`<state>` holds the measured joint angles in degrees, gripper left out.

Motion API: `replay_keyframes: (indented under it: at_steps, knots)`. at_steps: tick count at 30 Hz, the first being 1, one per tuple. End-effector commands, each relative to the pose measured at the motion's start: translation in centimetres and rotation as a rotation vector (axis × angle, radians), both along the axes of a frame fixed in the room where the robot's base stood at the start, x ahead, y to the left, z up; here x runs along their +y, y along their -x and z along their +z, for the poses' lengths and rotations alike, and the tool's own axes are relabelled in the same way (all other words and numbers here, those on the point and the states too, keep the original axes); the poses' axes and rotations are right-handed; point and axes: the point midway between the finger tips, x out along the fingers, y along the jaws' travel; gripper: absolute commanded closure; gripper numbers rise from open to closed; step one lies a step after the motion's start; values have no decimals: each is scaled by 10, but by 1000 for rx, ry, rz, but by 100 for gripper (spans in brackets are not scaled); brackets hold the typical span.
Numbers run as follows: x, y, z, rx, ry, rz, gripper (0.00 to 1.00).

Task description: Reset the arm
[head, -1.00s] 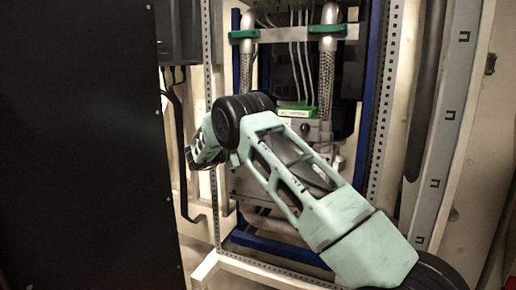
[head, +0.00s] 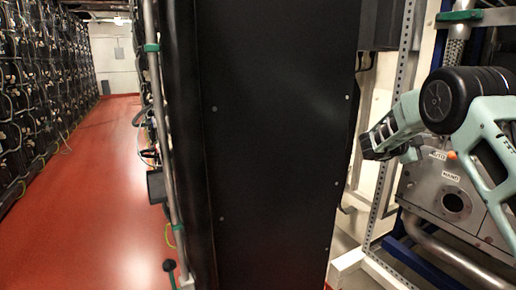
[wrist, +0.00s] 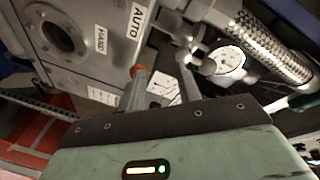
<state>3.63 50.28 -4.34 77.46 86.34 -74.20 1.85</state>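My arm is at the right of the head view, with its pale green links bent at a thick black joint. The end of my arm points left and down there, and the fingertips are not clear. In the wrist view, two grey fingers of my gripper (wrist: 162,82) rise from the dark plate, apart, with nothing seen held between them. A grey metal box (head: 428,192) with a round port and AUTO and HAND labels is beyond the arm. The same box (wrist: 88,62) shows at the upper left of the wrist view, with an orange-red part near the left finger.
A tall black cabinet panel (head: 275,150) fills the middle of the head view, left of the arm. A red-floored aisle (head: 105,190) runs clear at the left, beside battery racks (head: 35,90). A perforated upright (head: 398,85) stands near the arm. A round gauge (wrist: 229,61) shows in the wrist view.

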Motion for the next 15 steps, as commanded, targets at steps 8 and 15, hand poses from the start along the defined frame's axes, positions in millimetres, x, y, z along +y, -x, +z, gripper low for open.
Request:
replay_keyframes:
  at_steps: [8, 15]
  knots:
    - [110, -17, 18, 357, -34, 807, 66]
    - [225, 93, -37, 856, -111, 1378, 66]
